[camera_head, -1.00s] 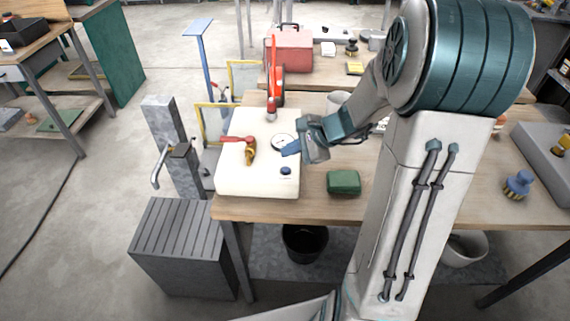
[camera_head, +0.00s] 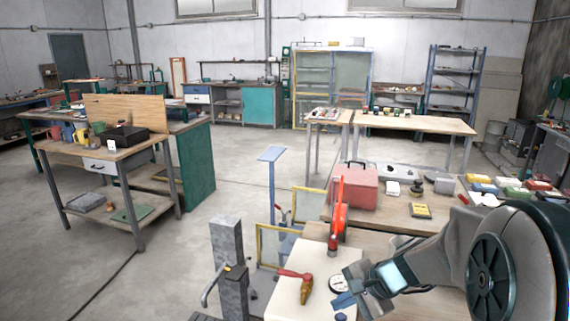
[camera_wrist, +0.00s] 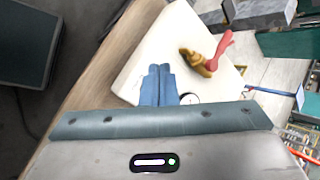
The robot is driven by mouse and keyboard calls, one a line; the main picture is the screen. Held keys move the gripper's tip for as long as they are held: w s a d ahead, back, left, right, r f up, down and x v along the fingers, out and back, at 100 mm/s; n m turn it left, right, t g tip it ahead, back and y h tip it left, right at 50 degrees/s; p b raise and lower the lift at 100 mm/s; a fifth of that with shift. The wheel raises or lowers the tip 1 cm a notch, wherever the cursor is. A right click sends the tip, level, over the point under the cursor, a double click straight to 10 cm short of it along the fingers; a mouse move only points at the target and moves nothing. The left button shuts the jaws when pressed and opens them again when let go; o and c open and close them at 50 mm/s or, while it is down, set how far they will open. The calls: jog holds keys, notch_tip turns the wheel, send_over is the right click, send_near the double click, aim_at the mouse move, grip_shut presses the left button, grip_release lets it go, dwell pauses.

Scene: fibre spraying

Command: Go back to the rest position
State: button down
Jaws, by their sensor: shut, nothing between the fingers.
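My gripper (camera_head: 343,302) is at the lower right of the head view, over the cream-coloured box (camera_head: 290,270) on the workbench. Its blue fingers (camera_wrist: 158,85) show in the wrist view, close together with nothing between them. A brass valve with a red handle (camera_head: 303,284) lies on the box top, left of my gripper; it also shows in the wrist view (camera_wrist: 205,58). A round white gauge (camera_wrist: 190,99) is partly hidden beside my fingers. My arm covers part of the bench at the right.
A red standing tool (camera_head: 338,215) rises behind the box. A red case (camera_head: 354,188) and a yellow item (camera_head: 420,211) are on the bench behind. A grey post with a tap (camera_head: 228,255) stands at the left. Open floor lies left of it.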

jog(key=s+d+r+n+h, duration=0.1)
jog(key=s+r+n+h, duration=0.2)
jog(key=s+n, duration=0.3)
jog(key=s+r+n+h, duration=0.3)
jog(key=s+n, duration=0.3)
jog(key=s, duration=0.3)
jog(key=shift+s+d, duration=0.35)
jog(key=shift+d, duration=0.05)
